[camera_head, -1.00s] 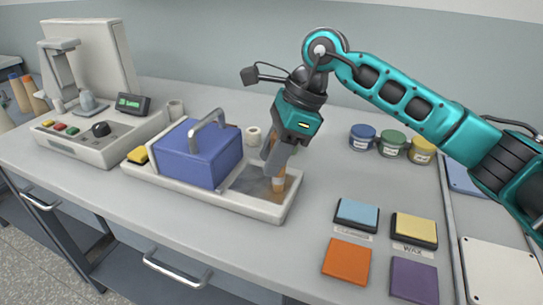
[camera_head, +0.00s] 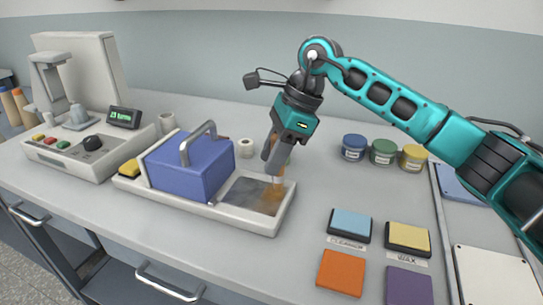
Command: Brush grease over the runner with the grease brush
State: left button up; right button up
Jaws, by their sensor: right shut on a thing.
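My right gripper (camera_head: 272,160) is shut on the grease brush (camera_head: 275,190), which points down over the right end of the pale tray (camera_head: 207,208). Only a tan-brown part of the brush shows below the fingers. Its tip is at or just above a grey, brownish-tinted metal surface (camera_head: 240,192) in the tray, likely the runner. I cannot tell if it touches. The brownish tint may be grease or a reflection. A blue block with a grey handle (camera_head: 190,165) stands in the tray to the left of this surface. My left gripper is not in view.
Blue (camera_head: 354,148), green (camera_head: 383,152) and yellow (camera_head: 413,158) jars stand behind right. Several coloured pads, including an orange one (camera_head: 342,273), lie at front right. A control console (camera_head: 75,155) stands left. The bench between tray and pads is clear.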

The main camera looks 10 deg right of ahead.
jog(key=shift+s+a, duration=0.1)
jog(key=shift+s, duration=0.05)
jog(key=shift+s+a, duration=0.45)
jog(key=shift+s, duration=0.25)
jog(key=shift+s, duration=0.1)
jog(key=shift+s+a+b, duration=0.25)
jog(key=shift+s+a, duration=0.3)
jog(key=shift+s, duration=0.25)
jog(key=shift+s+a+b, duration=0.2)
jog(key=shift+s+a, duration=0.35)
jog(key=shift+s, duration=0.2)
jog(key=shift+r, duration=0.1)
notch_tip(320, 180, up, 4)
jog(key=p, duration=0.2)
jog(key=shift+r+p, duration=0.2)
jog(key=shift+p, duration=0.15)
